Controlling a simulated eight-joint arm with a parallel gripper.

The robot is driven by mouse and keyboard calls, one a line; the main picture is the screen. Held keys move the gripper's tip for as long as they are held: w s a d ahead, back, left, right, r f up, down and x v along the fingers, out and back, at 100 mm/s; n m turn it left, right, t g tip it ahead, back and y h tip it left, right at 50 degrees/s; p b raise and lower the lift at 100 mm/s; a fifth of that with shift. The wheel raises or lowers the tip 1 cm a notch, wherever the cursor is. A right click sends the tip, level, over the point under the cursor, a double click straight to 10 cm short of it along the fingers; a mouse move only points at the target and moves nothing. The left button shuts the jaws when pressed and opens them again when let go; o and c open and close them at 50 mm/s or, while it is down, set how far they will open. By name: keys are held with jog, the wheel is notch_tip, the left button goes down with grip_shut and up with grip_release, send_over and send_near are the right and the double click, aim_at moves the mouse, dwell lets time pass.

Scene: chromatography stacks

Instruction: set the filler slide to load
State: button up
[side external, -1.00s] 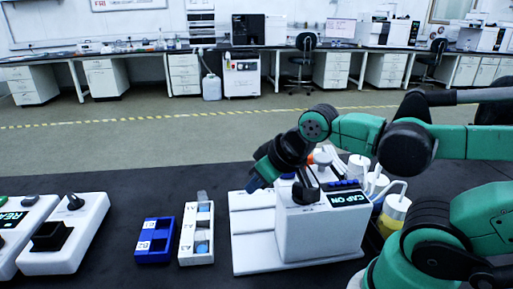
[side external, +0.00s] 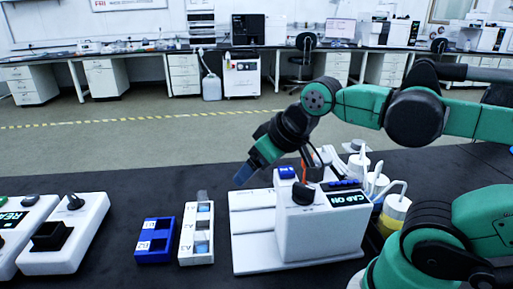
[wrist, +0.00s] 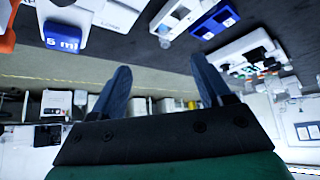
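The filler (side external: 320,232) is a white box on a stepped white base, with a display (side external: 348,199) reading "CAP ON". A blue block (side external: 287,173) and a black knob (side external: 303,194) sit on its top. A blue "5 ml" label (wrist: 62,43) shows on white housing in the wrist view. I cannot tell which part is the slide or its setting. My gripper (side external: 252,172) is above and left of the filler's top, apart from the blue block. In the wrist view my gripper (wrist: 163,82) has its two blue fingers spread, with nothing between them.
A blue rack (side external: 154,241) and a white rack (side external: 197,235) with vials stand left of the filler. White units (side external: 65,245) are at far left. White bottles with tubes (side external: 394,212) stand close right of the filler. The black table is clear behind the racks.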

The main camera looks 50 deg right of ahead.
jog(key=w+d+r+m+g+h, duration=0.1)
jog(key=d+r+m+g, duration=0.15)
jog(key=d, duration=0.35)
jog(key=d+r+m+g, duration=0.2)
jog(key=d+m, duration=0.1)
jog(key=d, duration=0.3)
jog(key=d+f+m+g, duration=0.1)
jog(key=d, duration=0.1)
jog(key=s+d+f+m, duration=0.1)
jog(key=d+f, duration=0.1)
jog(key=d, duration=0.1)
jog(key=d+f+m+g+y, duration=0.1)
jog(key=d+f, duration=0.1)
jog(key=shift+s+d+f+m+g, duration=0.25)
jog(key=shift+s+g, duration=0.05)
jog(key=shift+g, duration=0.05)
jog(key=shift+f, duration=3.15)
grip_shut()
